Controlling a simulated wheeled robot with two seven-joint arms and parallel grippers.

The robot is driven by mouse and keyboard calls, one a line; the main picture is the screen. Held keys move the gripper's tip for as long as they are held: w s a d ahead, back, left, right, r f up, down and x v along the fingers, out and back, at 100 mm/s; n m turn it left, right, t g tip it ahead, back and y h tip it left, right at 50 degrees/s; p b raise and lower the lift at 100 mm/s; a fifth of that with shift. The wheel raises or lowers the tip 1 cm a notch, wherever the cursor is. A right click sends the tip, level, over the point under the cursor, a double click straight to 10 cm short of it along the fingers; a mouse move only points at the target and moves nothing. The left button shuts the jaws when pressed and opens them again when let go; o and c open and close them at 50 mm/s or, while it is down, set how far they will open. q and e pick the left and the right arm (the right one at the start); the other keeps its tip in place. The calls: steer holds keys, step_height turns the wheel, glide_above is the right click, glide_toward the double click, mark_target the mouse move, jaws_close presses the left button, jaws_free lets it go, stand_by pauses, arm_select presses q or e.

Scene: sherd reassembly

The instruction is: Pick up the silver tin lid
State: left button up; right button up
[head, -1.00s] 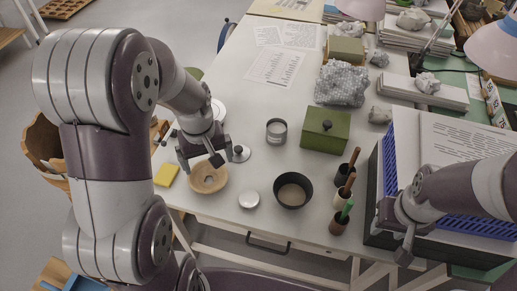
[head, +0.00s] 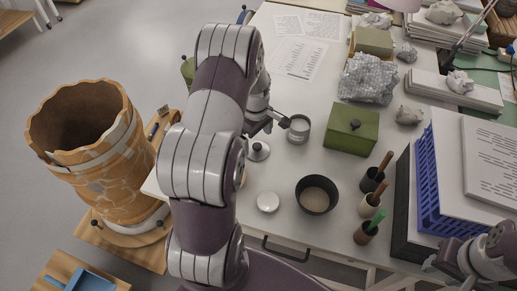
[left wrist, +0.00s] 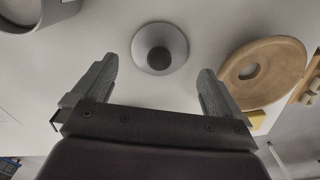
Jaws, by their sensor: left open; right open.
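The silver tin lid, a shallow pale grey disc with a dark round knob (head: 258,151), lies flat on the white table. It also shows in the left wrist view (left wrist: 160,47), beyond and between the fingertips. My left gripper (head: 277,125) is open and empty, above the table near the lid's far side and close to the open silver tin (head: 299,129). In the left wrist view the left gripper's fingers (left wrist: 158,70) stand wide apart and do not touch the lid. My right gripper (head: 440,270) is open at the lower right, far from the lid.
A tan ring-shaped disc (left wrist: 262,70) lies near the lid, mostly hidden by my arm in the head view. A white round disc (head: 267,202), black bowl (head: 316,195) and green box (head: 351,130) stand nearby. A cracked clay vessel (head: 85,150) stands left.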

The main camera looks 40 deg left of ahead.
mark_target(257, 145)
arm_select(q)
steer(key=f, duration=0.4)
steer(key=shift+d, duration=0.2)
steer(key=shift+r, duration=0.1)
steer(key=c, duration=0.9)
steer(key=shift+r, duration=0.1)
